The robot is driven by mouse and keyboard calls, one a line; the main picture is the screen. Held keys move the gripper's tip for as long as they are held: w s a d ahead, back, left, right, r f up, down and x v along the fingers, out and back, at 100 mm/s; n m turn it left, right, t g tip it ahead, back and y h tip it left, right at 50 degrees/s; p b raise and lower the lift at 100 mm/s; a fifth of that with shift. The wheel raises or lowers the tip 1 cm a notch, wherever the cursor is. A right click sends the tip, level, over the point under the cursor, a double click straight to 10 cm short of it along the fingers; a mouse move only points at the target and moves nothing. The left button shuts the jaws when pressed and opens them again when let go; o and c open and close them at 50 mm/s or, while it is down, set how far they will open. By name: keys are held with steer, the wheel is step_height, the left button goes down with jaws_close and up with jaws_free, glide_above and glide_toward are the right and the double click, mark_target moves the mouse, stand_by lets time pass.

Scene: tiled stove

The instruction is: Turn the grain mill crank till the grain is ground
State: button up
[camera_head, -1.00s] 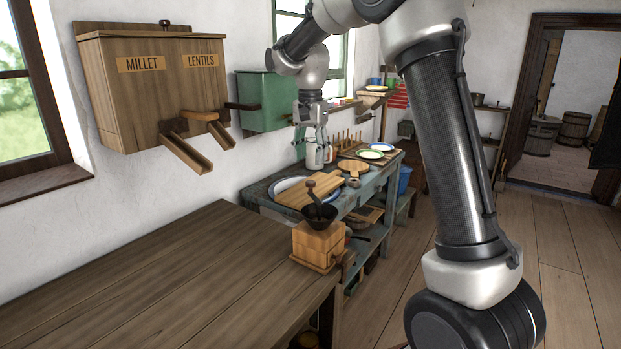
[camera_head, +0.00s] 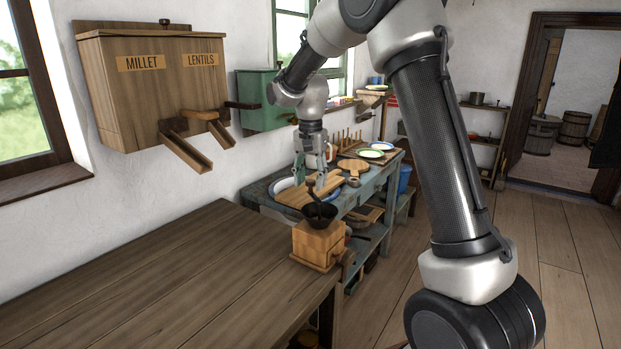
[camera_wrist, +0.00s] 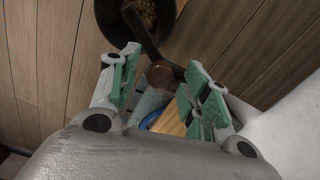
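The grain mill (camera_head: 319,247) is a wooden box with a dark hopper (camera_head: 318,217) on top, standing at the far right corner of the brown table. Its dark crank (camera_head: 315,199) rises above the hopper. In the wrist view grain (camera_wrist: 147,10) lies in the hopper, and the crank arm (camera_wrist: 140,32) leads to a brown round knob (camera_wrist: 160,74). My gripper (camera_wrist: 163,60) has green-padded fingers spread apart on either side of the knob, with gaps showing. In the head view my gripper (camera_head: 322,182) is right above the mill, close to the crank top.
A wall bin (camera_head: 155,85) marked MILLET and LENTILS with wooden chutes hangs at left. A green box (camera_head: 262,100) hangs beyond it. A blue-grey bench (camera_head: 375,190) behind the mill holds boards and plates. The brown table (camera_head: 170,275) is otherwise bare.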

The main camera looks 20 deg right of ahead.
jaws_close()
steer(key=shift+d+m, duration=0.15)
steer(key=shift+m, duration=0.15)
steer(key=s+d+m, duration=0.6)
steer(key=s+m, duration=0.1)
steer(key=m, duration=1.2)
steer(key=shift+d, duration=0.25)
steer(key=shift+s, duration=0.15)
stand_by(0.3)
steer(key=shift+o, duration=0.7)
jaws_free()
